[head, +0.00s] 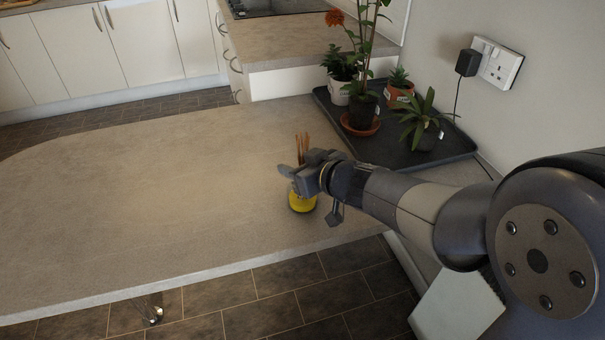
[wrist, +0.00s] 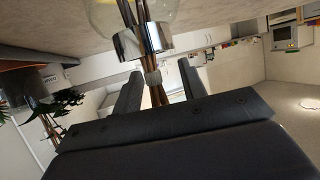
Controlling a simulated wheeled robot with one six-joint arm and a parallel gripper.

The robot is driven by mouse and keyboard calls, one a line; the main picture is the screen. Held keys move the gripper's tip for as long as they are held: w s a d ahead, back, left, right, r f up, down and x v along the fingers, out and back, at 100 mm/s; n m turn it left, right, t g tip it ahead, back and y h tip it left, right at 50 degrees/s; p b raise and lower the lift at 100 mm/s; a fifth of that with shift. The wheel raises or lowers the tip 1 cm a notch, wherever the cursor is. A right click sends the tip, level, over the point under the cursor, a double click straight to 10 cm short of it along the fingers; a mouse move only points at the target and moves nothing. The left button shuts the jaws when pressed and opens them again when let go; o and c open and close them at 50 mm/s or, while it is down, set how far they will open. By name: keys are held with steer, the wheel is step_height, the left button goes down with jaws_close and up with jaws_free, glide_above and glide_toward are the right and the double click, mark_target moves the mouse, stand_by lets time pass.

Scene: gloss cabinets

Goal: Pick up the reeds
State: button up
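The reeds (head: 302,146) are thin brown sticks standing in a diffuser bottle with yellow liquid (head: 302,204), on the counter near its front edge. My gripper (head: 298,180) is at the reeds, just above the bottle, and hides the bottle's neck. In the wrist view the reeds (wrist: 157,95) run from the bottle's silver collar (wrist: 143,41) down between the fingers of my gripper (wrist: 160,80). The fingers are apart, with a gap on each side of the reeds. The bottle's glass (wrist: 105,15) shows at the top of that view.
A dark tray (head: 455,150) with several potted plants stands behind and right of my gripper, against the wall. A black plug (head: 466,63) with a cable is in the wall socket (head: 497,62). The counter (head: 150,205) to the left is clear.

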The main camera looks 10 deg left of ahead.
steer(key=shift+c, duration=0.2)
jaws_close()
